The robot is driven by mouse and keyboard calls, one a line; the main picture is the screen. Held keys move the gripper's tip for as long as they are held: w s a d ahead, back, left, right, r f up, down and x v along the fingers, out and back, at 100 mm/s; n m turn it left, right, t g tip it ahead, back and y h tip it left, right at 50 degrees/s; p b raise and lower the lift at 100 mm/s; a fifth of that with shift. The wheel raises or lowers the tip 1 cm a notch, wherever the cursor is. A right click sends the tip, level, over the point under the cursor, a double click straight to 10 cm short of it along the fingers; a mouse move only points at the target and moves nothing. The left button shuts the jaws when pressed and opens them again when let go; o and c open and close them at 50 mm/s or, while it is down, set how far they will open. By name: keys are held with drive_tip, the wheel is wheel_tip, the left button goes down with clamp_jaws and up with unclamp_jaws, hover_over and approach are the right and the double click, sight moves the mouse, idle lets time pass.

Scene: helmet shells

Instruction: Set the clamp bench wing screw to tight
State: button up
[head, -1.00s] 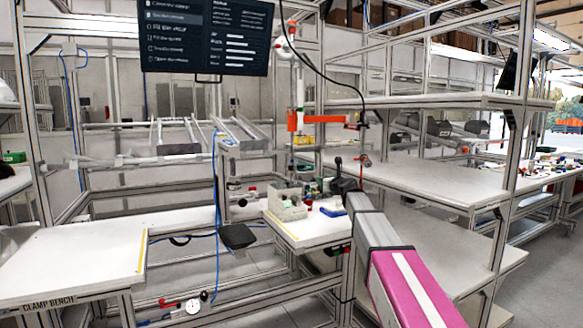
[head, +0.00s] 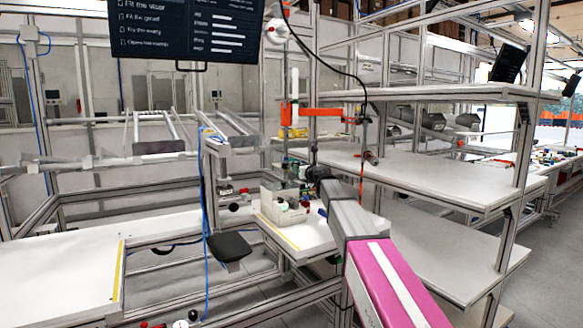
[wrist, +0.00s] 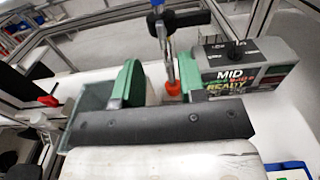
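My gripper (wrist: 162,85) shows in the wrist view as two green-faced fingers on a black crossbar. The fingers stand apart, with no object clearly held between them. In the head view my gripper is small and dark at the end of my arm, over the small workbench (head: 290,238). Just beyond the fingers in the wrist view stands an upright metal spindle (wrist: 170,60) with a blue top and an orange-red foot. I cannot tell whether it is the wing screw. The CLAMP BENCH label seen earlier is outside the current views.
A grey box (wrist: 245,75) with a black knob reads "MID" and "READY". A grey bin (head: 283,205) stands on the small workbench. A white table (head: 60,275) lies to the left, a shelf rack (head: 440,180) to the right. A blue cable (head: 206,250) hangs in between.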

sight(290, 167)
drive_tip(key=x, duration=0.7)
drive_tip(key=shift+w+a, duration=0.15)
drive_tip(key=shift+w, duration=0.05)
clamp_jaws()
